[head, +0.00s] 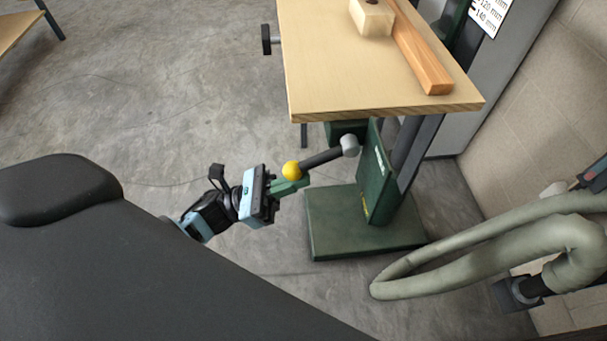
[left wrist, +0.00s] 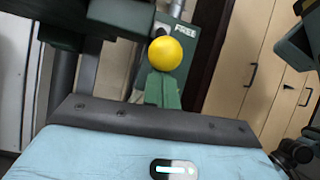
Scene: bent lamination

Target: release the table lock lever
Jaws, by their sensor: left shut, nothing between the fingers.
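The table lock lever (head: 322,159) is a dark rod with a yellow ball knob (head: 292,170). It runs from a grey hub (head: 350,146) under the table out to the left and slightly toward me. My left gripper (head: 300,182) is shut and empty, its green fingers right beside the knob in the head view. In the left wrist view the knob (left wrist: 165,53) shows just beyond the shut fingertips (left wrist: 162,88). I cannot tell whether they touch. A "FREE" label (left wrist: 182,29) shows behind the knob.
The wooden table (head: 350,75) overhangs the lever, with a wooden strip (head: 420,55) and a pale block (head: 372,17) on it. Below stands a green base (head: 335,225). A grey-green hose (head: 470,255) loops at right. The floor at left is clear.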

